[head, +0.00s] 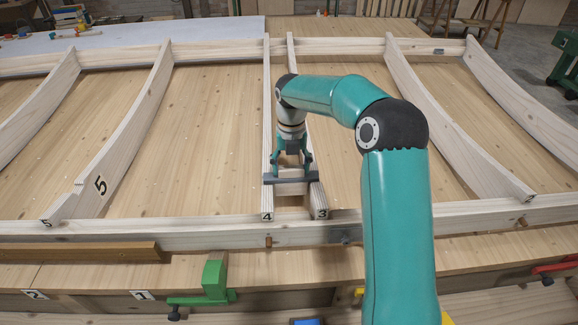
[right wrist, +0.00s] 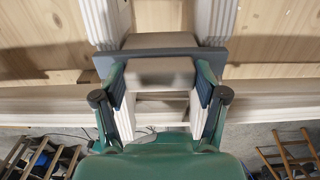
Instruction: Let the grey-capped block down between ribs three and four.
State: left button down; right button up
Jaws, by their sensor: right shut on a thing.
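My right gripper (head: 292,168) points down over the narrow gap between rib four (head: 267,200) and rib three (head: 318,201), and is shut on the grey-capped block. The block's grey cap (head: 290,181) lies crosswise over both ribs near their front ends; I cannot tell whether it touches them. In the right wrist view the gripper's fingers (right wrist: 162,95) are on either side of the pale upper part (right wrist: 160,74), with the grey cap (right wrist: 218,57) beyond. The block's lower body is mostly hidden. My left gripper is not in view.
Rib five (head: 110,165) stands to the left, and another curved rib (head: 450,130) to the right. A front rail (head: 200,232) with pegs runs across. A green clamp (head: 214,280) sits at the front. Bare boarding (head: 215,130) lies between the ribs.

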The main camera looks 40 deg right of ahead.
jog(key=shift+f+b, duration=0.35)
jog(key=shift+f, duration=0.4)
dwell(0.7)
jog(key=o, duration=1.8)
notch_tip(320, 180, up, 12)
jog(key=shift+f, duration=0.1)
